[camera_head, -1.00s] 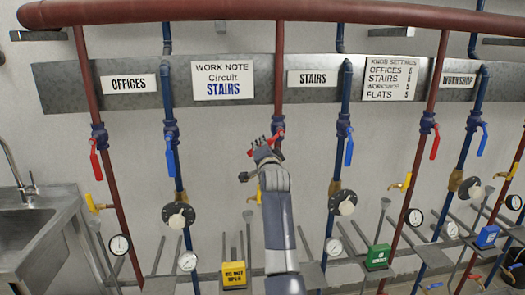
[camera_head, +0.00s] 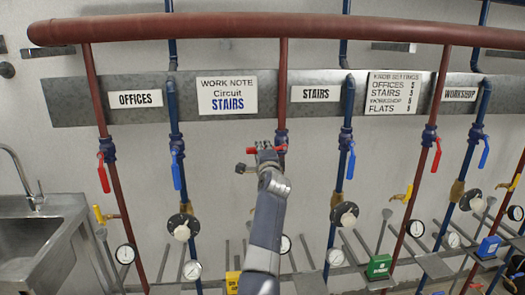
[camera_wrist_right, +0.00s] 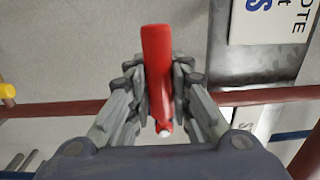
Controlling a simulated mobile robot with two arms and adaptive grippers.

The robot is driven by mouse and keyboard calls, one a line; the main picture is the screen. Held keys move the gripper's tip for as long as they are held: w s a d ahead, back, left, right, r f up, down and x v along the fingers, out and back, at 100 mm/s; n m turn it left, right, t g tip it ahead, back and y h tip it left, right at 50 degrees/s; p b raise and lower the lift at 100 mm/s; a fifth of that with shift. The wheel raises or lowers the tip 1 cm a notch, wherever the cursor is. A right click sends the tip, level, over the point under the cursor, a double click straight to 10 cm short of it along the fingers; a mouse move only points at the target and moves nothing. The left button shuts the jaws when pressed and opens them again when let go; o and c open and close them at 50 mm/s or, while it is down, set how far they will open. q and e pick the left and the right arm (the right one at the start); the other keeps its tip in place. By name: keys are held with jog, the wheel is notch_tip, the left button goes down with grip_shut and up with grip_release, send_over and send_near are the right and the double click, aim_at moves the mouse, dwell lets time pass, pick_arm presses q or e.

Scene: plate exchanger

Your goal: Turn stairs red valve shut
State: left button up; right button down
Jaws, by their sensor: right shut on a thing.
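The stairs red valve lever (camera_head: 282,149) is on the red pipe (camera_head: 283,85) left of the STAIRS sign (camera_head: 315,94). It lies about level, across the upright pipe, pointing left. My right gripper (camera_head: 262,152) is shut on the lever, and its fingers hide part of it in the head view. In the right wrist view the red lever (camera_wrist_right: 157,50) sits between the fingers of my right gripper (camera_wrist_right: 158,88), roughly square to the red pipe (camera_wrist_right: 60,107). The valve body is mostly hidden there. My left gripper is not in view.
The offices red lever (camera_head: 103,172) and blue levers (camera_head: 176,170) and (camera_head: 351,160) hang down nearby. Black-and-white knobs (camera_head: 182,227) and gauges stand out below. A yellow box (camera_head: 232,280) and a green box (camera_head: 379,266) are low down. A sink (camera_head: 40,240) is at left.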

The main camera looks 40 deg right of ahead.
dwell(0.3)
jog(key=c, duration=1.4)
grip_release()
jog(key=shift+s, duration=0.1)
jog(key=v, duration=0.7)
jog(key=shift+s+a, duration=0.1)
jog(key=shift+s, duration=0.1)
